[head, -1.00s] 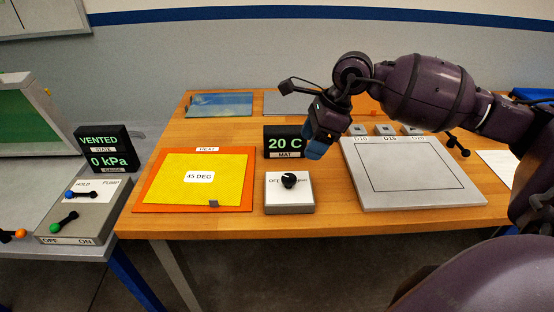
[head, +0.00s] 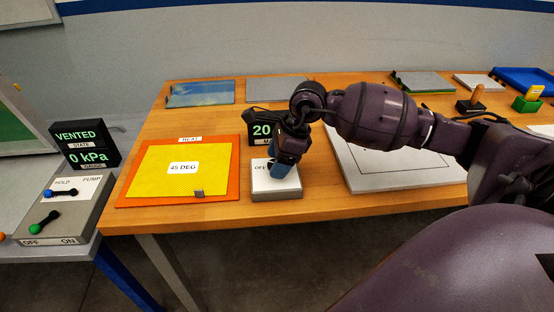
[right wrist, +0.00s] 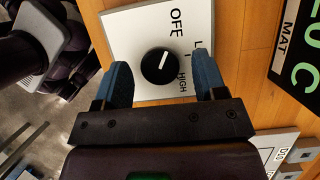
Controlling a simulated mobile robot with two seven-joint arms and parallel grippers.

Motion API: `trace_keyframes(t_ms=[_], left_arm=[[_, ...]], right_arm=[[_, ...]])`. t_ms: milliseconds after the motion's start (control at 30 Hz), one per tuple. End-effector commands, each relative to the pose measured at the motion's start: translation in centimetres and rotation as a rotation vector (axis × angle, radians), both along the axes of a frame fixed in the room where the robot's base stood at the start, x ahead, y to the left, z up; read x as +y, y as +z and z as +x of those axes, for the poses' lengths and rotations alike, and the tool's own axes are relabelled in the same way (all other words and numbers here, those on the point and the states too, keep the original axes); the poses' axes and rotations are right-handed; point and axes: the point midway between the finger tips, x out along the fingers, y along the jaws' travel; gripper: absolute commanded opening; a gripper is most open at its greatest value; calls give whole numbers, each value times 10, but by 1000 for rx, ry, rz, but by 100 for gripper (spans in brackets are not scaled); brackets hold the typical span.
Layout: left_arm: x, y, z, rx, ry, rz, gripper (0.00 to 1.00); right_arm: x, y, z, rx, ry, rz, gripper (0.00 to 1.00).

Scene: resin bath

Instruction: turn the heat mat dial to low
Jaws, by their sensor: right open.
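The dial (right wrist: 158,66) is a round black knob with a white pointer line, on a white-topped box (head: 262,189). In the right wrist view its plate is marked OFF, a partly hidden label starting with L, and HIGH; the pointer slants toward the upper right, on the OFF and L side. My right gripper (right wrist: 163,78) is open, its blue fingers on either side of the dial; I cannot tell if they touch it. In the head view my right gripper (head: 284,172) hides the dial. The yellow heat mat (head: 213,160) has an orange border. My left gripper is not in view.
A black display (head: 259,130) reading 20 stands behind the box, partly covered by my right arm. A pale framed plate (head: 380,183) lies to the right. At left are a vacuum display (head: 82,145) and a switch box (head: 75,215) on another table.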

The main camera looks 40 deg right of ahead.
Motion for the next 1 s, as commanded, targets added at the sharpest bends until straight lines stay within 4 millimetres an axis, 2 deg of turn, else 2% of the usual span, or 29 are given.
trace_keyframes(t_ms=[267, 367, 600, 1000], left_arm=[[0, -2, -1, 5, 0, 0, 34], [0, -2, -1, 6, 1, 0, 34], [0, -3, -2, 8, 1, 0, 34], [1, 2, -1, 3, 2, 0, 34]], right_arm=[[0, -1, 0, -1, 0, 0, 65], [0, -1, 0, -1, 0, 0, 53], [0, -1, 0, -1, 0, 0, 16], [1, 1, 0, -3, -82, 0, 16]])
